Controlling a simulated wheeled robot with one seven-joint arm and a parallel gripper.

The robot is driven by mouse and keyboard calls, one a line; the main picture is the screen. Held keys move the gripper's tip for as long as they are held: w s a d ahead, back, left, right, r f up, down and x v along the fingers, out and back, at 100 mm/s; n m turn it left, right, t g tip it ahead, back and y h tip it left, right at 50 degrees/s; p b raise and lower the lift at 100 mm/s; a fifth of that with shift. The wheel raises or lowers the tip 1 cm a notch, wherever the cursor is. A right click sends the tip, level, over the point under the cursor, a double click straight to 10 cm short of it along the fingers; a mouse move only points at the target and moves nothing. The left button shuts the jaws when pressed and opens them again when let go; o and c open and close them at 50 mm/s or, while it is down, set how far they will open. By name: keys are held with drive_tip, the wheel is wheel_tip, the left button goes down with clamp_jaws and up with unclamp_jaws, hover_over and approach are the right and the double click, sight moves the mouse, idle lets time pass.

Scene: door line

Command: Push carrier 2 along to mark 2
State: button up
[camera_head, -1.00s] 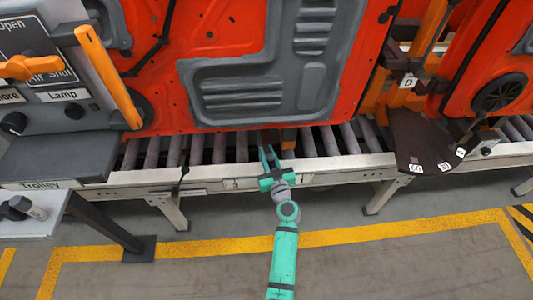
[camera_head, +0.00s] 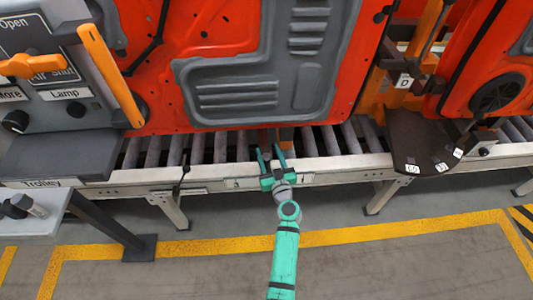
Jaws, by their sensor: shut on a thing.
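A large red door panel (camera_head: 150,118) with a grey inner part stands over the roller line and fills the upper middle. Its carrier is mostly hidden; a brown-orange piece (camera_head: 286,136) shows below the door, above the rollers. My green gripper (camera_head: 271,149) reaches over the near rail from the front. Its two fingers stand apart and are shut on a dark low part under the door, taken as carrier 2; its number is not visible. Small pale labels sit on the rail, one left of my gripper (camera_head: 238,183) and one right (camera_head: 305,178); I cannot read them.
A grey control panel (camera_head: 75,110) with orange handles and a "Trolley" shelf (camera_head: 60,160) stands at left. At right, a dark plate (camera_head: 425,142) with white tags juts over the rail, before another red door (camera_head: 475,60). The near floor inside the yellow line is clear.

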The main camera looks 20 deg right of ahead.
drive_tip(key=shift+d+r, duration=0.1)
idle(0.3)
drive_tip(key=shift+s, duration=0.35)
drive_tip(key=s, duration=1)
drive_tip(key=w+d, duration=0.1)
drive_tip(key=w, duration=0.9)
drive_tip(key=shift+w, duration=0.3)
